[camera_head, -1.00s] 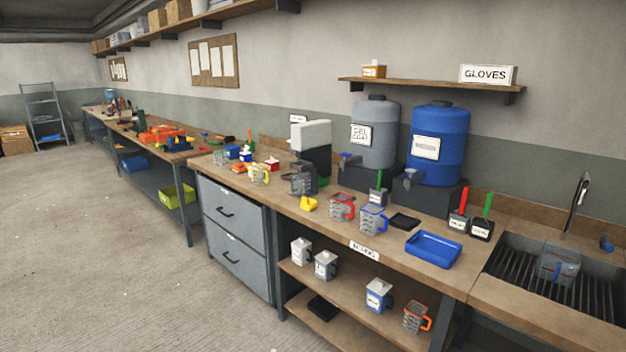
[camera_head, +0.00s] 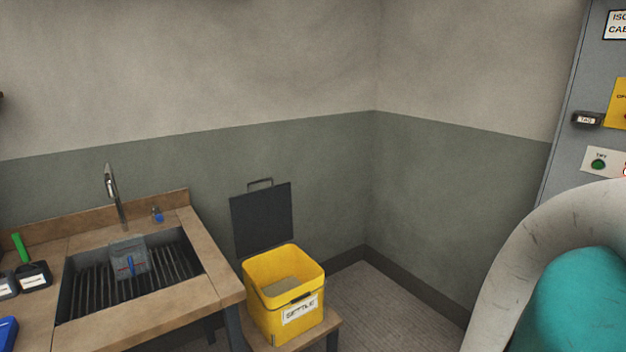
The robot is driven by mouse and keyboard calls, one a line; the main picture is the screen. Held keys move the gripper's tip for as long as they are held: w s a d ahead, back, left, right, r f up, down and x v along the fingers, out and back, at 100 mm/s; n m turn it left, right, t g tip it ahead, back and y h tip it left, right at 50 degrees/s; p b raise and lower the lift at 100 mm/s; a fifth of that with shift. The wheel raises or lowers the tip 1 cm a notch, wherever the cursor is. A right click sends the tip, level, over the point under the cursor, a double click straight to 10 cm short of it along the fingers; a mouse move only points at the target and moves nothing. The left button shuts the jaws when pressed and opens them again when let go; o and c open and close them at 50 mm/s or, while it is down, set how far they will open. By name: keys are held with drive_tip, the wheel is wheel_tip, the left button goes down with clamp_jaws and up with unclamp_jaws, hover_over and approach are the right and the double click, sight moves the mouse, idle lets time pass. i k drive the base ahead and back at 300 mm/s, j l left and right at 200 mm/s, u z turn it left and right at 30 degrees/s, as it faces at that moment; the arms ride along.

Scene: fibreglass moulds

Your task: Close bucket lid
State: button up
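A yellow bucket (camera_head: 257,308) with a white label stands on a small wooden stand, right of the sink bench. Its dark grey lid (camera_head: 262,218) is open and stands upright behind the bucket, with a handle on its top edge. The bucket's open top shows a greyish-beige surface inside. My gripper is not in view.
A sink (camera_head: 80,300) with a ribbed basin, a tap (camera_head: 112,190) and a grey jug (camera_head: 128,260) is on the left bench. A grey cabinet (camera_head: 580,150) stands at right. A pale curved shape and a teal shape fill the lower right. Some bare floor (camera_head: 400,305) shows right of the bucket.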

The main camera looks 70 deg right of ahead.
sight(261, 219)
drive_tip(key=z, duration=1.25)
drive_tip(key=i+l+u, duration=0.1)
drive_tip(key=l, duration=0.2)
drive_tip(key=i+l+u, duration=0.1)
drive_tip(key=l, duration=0.25)
